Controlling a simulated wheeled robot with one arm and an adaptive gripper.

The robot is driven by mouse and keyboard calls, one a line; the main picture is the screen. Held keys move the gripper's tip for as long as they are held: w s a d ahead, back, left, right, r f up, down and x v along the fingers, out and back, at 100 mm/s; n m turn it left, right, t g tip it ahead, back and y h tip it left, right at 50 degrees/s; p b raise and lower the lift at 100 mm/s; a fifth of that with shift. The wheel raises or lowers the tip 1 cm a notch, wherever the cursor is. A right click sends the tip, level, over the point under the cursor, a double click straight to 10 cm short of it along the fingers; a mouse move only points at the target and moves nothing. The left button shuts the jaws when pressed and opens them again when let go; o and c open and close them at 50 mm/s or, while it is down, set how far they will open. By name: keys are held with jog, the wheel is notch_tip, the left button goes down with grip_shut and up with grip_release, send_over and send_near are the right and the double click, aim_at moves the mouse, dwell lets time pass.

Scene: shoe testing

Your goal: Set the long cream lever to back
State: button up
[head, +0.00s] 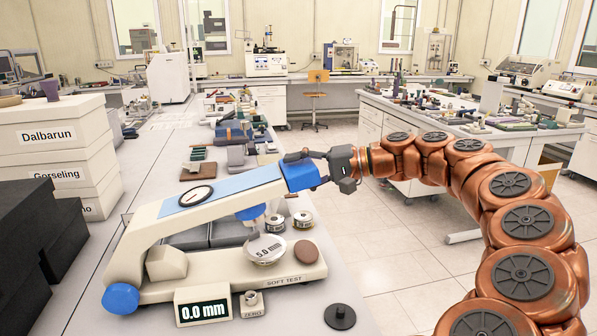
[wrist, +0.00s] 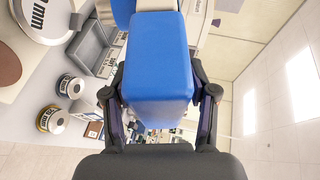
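The long cream lever (head: 220,199) belongs to a tester marked SOFT TEST. It rises from the rear end at lower left toward a blue grip end (head: 304,176) at upper right, above the cream base (head: 238,273). A round dial and a light-blue strip lie on top of it. My gripper (head: 322,168) is at the blue end. In the wrist view the blue end (wrist: 158,70) fills the space between the two fingers, and their tips press on its two sides. The far side of the blue end is hidden.
A display (head: 203,308) reads 0.0 mm beside a ZERO knob (head: 251,298). A 5.0 mm disc (head: 265,250) and brown disc (head: 306,252) sit on the base. Metal weights (head: 302,220) stand behind. A black knobbed disc (head: 340,316) lies in front. Labelled boxes (head: 60,150) stand left.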

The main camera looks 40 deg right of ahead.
grip_shut()
dwell(0.4)
